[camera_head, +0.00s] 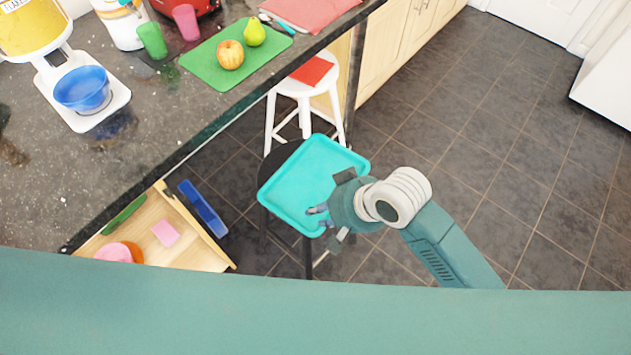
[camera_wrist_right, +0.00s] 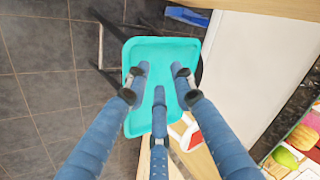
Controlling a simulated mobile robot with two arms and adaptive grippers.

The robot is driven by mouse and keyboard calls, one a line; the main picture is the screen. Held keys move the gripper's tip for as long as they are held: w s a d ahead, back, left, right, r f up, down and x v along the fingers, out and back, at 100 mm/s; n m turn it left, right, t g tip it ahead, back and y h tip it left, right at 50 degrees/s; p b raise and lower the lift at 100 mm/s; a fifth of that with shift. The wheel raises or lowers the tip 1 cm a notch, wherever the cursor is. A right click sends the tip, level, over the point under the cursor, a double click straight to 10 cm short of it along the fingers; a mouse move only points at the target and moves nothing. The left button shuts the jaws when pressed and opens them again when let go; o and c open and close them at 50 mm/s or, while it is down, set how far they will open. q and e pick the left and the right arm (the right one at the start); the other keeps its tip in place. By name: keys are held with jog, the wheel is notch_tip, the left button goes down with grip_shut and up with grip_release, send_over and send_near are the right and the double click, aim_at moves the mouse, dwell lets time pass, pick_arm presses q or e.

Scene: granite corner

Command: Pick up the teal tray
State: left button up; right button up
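The teal tray (camera_head: 305,180) rests on a black stool (camera_head: 283,155) beside the counter, and it fills the middle of the right wrist view (camera_wrist_right: 160,52). My right gripper (camera_head: 318,216) is at the tray's near right part, with its fingertips over the tray surface. In the right wrist view my right gripper (camera_wrist_right: 160,82) has its three blue fingers spread apart over the tray, with nothing between them. I cannot tell whether the fingertips touch it. My left gripper is not in view.
A white stool (camera_head: 303,88) with a red item on it stands behind the tray. The granite counter (camera_head: 150,165) runs along the left. An open drawer (camera_head: 185,245) sticks out left of the tray. The tiled floor (camera_head: 500,160) at right is clear.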

jog(key=w+d+f+m+g+h, duration=0.2)
jog(key=w+d+f+m+h, duration=0.1)
jog(key=w+d+m, duration=0.65)
jog(key=shift+w+a+f+n, duration=0.45)
jog(key=shift+a+f, duration=0.1)
jog(key=shift+f, duration=1.15)
jog(key=shift+w+a+f+n, duration=0.3)
jog(key=shift+w+a+f, duration=0.2)
jog(key=shift+f, duration=1.25)
jog(key=shift+w+a+f+n, duration=0.4)
jog(key=shift+a+f, duration=0.15)
jog(key=shift+f, duration=1.15)
jog(key=shift+c, duration=0.5)
jog(key=shift+r, duration=0.1)
grip_shut()
